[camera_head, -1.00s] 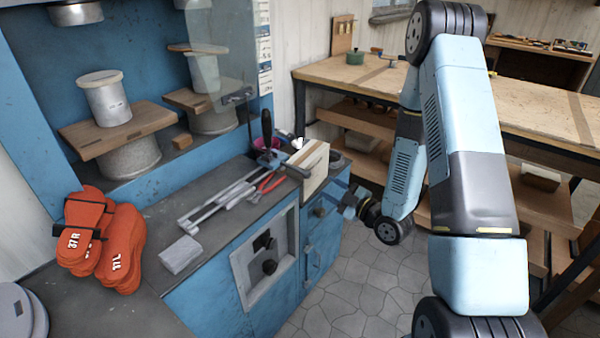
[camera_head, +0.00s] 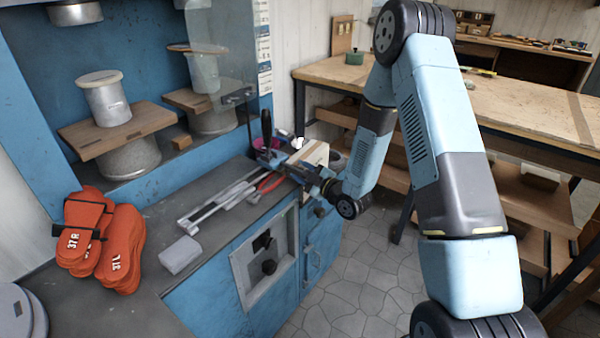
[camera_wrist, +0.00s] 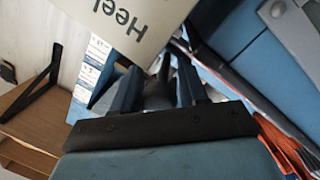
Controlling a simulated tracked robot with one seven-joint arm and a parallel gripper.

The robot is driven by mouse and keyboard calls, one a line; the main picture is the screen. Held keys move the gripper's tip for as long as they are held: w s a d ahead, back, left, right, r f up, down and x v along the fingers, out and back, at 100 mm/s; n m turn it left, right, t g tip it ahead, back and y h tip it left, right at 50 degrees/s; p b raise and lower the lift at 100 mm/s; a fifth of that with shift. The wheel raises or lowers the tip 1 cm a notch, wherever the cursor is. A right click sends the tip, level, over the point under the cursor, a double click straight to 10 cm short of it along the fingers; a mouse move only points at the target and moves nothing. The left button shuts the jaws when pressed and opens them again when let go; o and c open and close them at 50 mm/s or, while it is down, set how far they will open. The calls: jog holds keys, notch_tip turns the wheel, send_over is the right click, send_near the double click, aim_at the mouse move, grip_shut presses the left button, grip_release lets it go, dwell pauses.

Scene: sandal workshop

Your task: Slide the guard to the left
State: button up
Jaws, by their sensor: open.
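The guard (camera_head: 208,60) is a clear, see-through panel at the upper middle of the head view. It hangs in front of the right-hand press station, with a black handle (camera_head: 238,97) at its lower right edge. My gripper (camera_head: 272,160) is open, low over the right end of the bench, below and to the right of the guard handle and apart from it. In the wrist view the two fingers (camera_wrist: 158,88) are spread. I cannot make out the guard clearly there.
A box (camera_head: 313,155) stands close by my gripper; the wrist view shows its "Heel" label (camera_wrist: 118,12). An upright black-handled tool (camera_head: 267,128), red pliers (camera_head: 270,182) and a metal slide (camera_head: 215,200) are nearby. Orange sandal lasts (camera_head: 100,240) lie at left.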

jog(key=shift+c, duration=0.4)
grip_shut()
